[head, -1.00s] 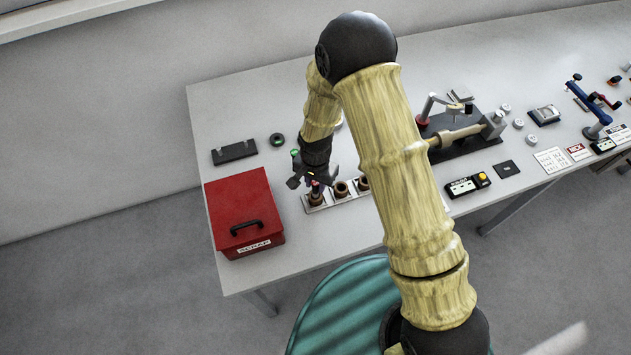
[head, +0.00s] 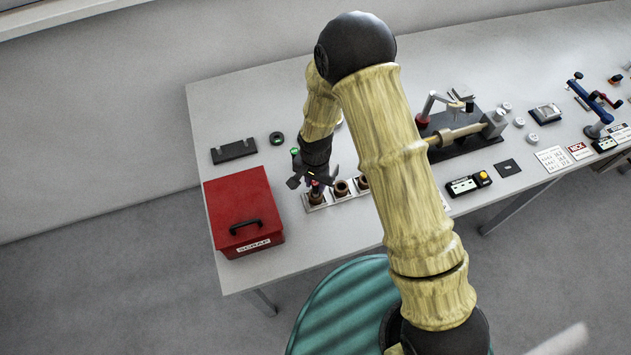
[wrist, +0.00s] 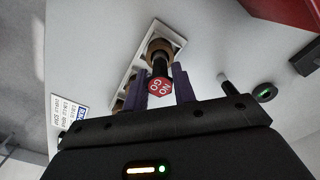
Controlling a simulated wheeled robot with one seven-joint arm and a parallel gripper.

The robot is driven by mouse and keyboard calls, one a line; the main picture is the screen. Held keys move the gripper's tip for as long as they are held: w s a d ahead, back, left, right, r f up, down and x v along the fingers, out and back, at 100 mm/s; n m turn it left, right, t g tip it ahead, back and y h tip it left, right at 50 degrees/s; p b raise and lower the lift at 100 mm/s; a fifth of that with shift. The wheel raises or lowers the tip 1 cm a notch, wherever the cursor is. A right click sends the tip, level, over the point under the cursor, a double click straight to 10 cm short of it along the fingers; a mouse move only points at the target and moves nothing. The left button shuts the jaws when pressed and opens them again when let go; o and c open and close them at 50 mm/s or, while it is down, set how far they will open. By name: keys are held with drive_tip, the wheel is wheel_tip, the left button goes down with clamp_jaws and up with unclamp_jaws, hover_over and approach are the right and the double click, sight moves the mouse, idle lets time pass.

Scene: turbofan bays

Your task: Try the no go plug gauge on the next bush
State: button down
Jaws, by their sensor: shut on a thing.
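My gripper (head: 317,184) is over the leftmost bush (head: 316,199) in the white rack (head: 343,197). In the wrist view its purple fingers (wrist: 158,88) are shut on the no go plug gauge (wrist: 159,86), which has a red hexagonal NO GO face and a dark body. The gauge's far end meets the brown bush (wrist: 158,47) at the rack's end. Whether it is in the bore or only at the mouth is hidden. Another bush (head: 341,187) and a third (head: 362,182) stand to the right in the rack, partly behind my arm.
A red scrap box (head: 242,205) stands just left of the rack.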

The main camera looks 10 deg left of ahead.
drive_tip(key=shift+f+b, duration=0.45)
drive_tip(key=shift+f, duration=0.1)
idle(0.6)
drive_tip(key=shift+r, duration=0.1)
idle(1.0)
drive_tip(key=shift+r+p, duration=2.2)
drive_tip(key=shift+r, duration=1.25)
